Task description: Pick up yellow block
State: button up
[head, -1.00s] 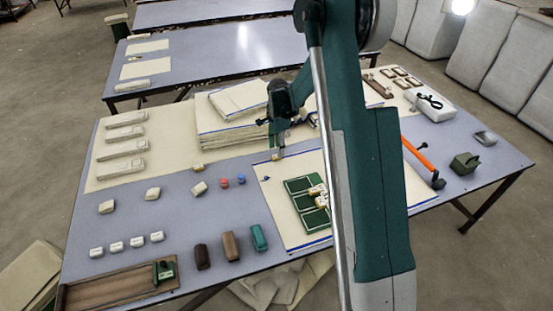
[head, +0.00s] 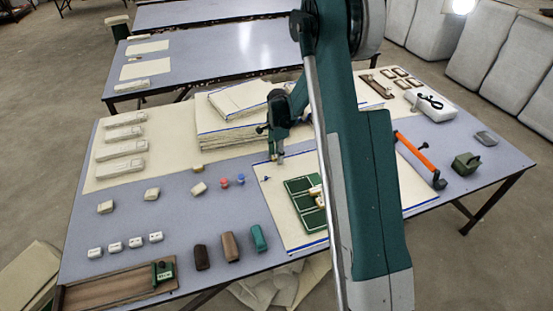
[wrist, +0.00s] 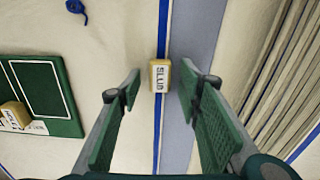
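A small yellow block (wrist: 160,76) with a "SLUB" label shows in the wrist view, lying on the blue stripe at the edge of a cream cloth. My gripper (wrist: 159,92) is open, with one green finger on each side of the block and a visible gap on both sides. I cannot tell how far the tips are above the cloth. In the head view my gripper (head: 277,154) is over the cloth's far edge, and the block is a tiny spot by its tips. Another yellow block (wrist: 15,116) sits on the green card (wrist: 60,100).
A stack of folded cloth (head: 232,122) stands just behind my gripper. A blue piece (wrist: 76,7) lies on the cloth. An orange-handled tool (head: 418,158) lies to the right.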

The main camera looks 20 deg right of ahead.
jog(key=c, duration=0.8)
jog(key=shift+c, duration=0.2)
notch_tip(320, 180, up, 10)
jog(key=p, duration=0.1)
jog(key=shift+p, duration=0.4)
